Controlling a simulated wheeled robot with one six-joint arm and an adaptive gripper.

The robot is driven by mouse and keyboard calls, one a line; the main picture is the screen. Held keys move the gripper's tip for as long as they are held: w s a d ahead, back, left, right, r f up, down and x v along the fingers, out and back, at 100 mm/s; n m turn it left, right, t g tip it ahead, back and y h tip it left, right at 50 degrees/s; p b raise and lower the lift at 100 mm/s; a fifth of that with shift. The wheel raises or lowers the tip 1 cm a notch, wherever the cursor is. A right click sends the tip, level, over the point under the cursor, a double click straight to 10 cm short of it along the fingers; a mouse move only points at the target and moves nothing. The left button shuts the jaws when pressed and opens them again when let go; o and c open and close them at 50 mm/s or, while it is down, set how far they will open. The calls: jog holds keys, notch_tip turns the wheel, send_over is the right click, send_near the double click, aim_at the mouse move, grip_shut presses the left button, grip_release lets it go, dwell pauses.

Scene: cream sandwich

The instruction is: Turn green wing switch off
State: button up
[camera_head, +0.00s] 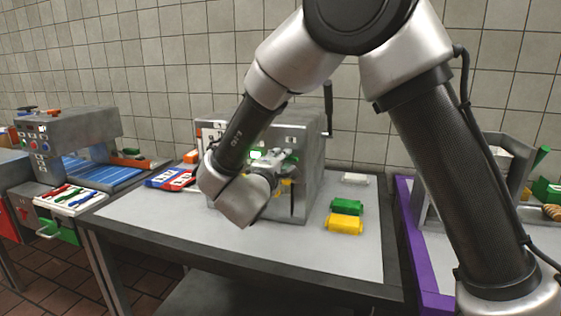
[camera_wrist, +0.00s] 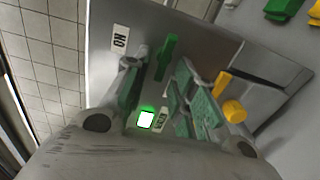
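The green wing switch (camera_wrist: 166,58) sits on the grey metal panel of a box-shaped machine (camera_head: 302,140). In the wrist view it is a long narrow green handle. My gripper (camera_wrist: 163,85) is open, with its green-padded fingers apart on the left and right of the switch's line; I cannot tell whether either touches it. A lit green lamp (camera_wrist: 146,119) glows on the panel below the switch. An ON label (camera_wrist: 120,39) is at the upper left. In the head view my gripper (camera_head: 277,160) is at the machine's front and hides much of the panel.
A yellow knob (camera_wrist: 233,110) is close to the right finger. Yellow (camera_head: 344,225), green (camera_head: 347,207) and white (camera_head: 355,179) pieces lie on the table (camera_head: 230,238) to the right. A red and blue tray (camera_head: 170,178) lies at left. The table's front is clear.

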jog(key=v, duration=1.2)
